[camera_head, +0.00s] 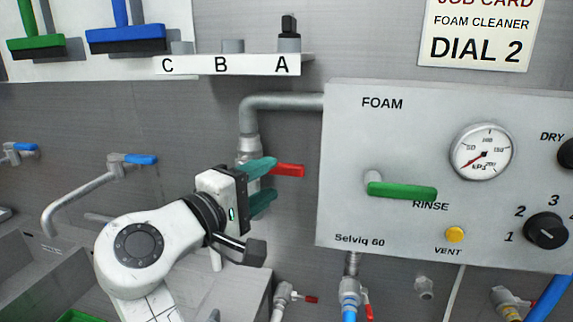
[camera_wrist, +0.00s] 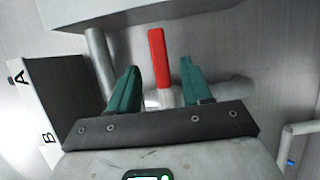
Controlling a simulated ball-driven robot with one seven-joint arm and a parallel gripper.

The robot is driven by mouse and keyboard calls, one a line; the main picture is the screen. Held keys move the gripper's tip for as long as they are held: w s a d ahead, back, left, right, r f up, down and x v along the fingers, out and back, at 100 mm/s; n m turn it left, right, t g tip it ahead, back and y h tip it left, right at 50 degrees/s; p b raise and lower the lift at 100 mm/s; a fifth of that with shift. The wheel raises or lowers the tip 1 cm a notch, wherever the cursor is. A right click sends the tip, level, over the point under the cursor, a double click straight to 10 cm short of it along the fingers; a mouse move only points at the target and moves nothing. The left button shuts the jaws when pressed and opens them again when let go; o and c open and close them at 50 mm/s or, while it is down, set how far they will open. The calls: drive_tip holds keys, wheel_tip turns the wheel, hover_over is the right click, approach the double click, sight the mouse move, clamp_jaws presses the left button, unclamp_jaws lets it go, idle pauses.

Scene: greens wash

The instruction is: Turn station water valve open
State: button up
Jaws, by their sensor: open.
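The station water valve has a red lever (camera_head: 288,170) on the vertical pipe left of the grey foam panel. The lever points right toward the panel, crosswise to the pipe. In the wrist view the red lever (camera_wrist: 157,55) stands between the two teal fingers, with a gap on each side. My gripper (camera_head: 273,182) is open at the valve, and it also shows in the wrist view (camera_wrist: 160,72). The fingers hide most of the valve body in the head view.
The foam panel (camera_head: 345,140) with green lever (camera_head: 402,190), gauge (camera_head: 482,152) and dial (camera_head: 545,231) stands close on the right. A bent pipe (camera_head: 285,101) and a labelled shelf (camera_head: 235,65) are above. A blue-handled tap (camera_head: 140,160) and sink are left.

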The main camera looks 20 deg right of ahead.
sight(281, 172)
drive_tip(key=p+x, duration=0.1)
drive_tip(key=x, duration=0.5)
clamp_jaws()
idle(0.4)
drive_tip(key=shift+f, duration=0.1)
